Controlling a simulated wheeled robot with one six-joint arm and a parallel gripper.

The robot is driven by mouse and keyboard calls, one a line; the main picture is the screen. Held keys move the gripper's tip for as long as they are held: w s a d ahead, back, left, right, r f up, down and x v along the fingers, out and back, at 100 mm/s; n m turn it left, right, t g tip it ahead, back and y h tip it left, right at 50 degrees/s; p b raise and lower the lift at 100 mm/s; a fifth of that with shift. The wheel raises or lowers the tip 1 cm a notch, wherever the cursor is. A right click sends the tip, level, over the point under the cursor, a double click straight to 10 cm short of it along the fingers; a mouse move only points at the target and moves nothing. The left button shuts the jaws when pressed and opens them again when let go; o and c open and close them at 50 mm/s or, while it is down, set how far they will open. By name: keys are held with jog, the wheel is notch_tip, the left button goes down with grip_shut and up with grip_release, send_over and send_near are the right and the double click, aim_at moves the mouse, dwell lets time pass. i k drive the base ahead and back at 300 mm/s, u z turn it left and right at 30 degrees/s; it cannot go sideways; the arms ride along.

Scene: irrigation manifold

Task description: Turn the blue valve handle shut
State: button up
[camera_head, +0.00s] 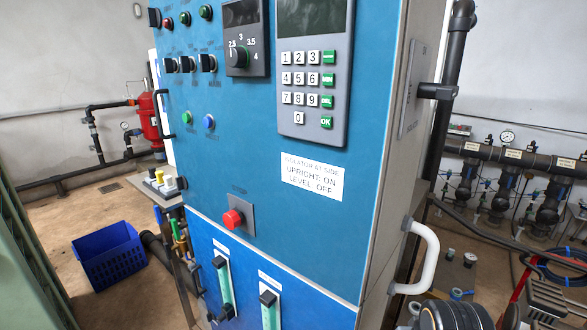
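A small blue handle (158,215) shows at the left edge of the blue cabinet, beside a green handle (174,229) and a yellow one; it looks upright, but its valve body is partly hidden. Small blue handles (481,201) also show on the pipe manifold in the right background. They are too small to tell whether they are open or shut. I cannot tell which blue handle is the task's. My gripper is not in view.
The blue control cabinet (262,165) fills the middle, close to me. A white curved handle (428,262) sticks out from its right side. A blue crate (112,255) stands on the floor at left. Dark machinery (452,316) is at bottom right.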

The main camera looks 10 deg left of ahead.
aim_at(159, 214)
jog(key=u, duration=0.3)
jog(key=k, duration=0.75)
jog(key=u, duration=4.25)
jog(key=i, duration=0.15)
jog(key=z, duration=2.45)
jog(key=i, duration=1.05)
jog(key=z, duration=0.55)
jog(key=i, duration=0.8)
jog(key=z, duration=0.55)
jog(key=k, duration=1.25)
jog(key=u, duration=0.85)
jog(key=i, duration=1.6)
jog(key=z, duration=0.1)
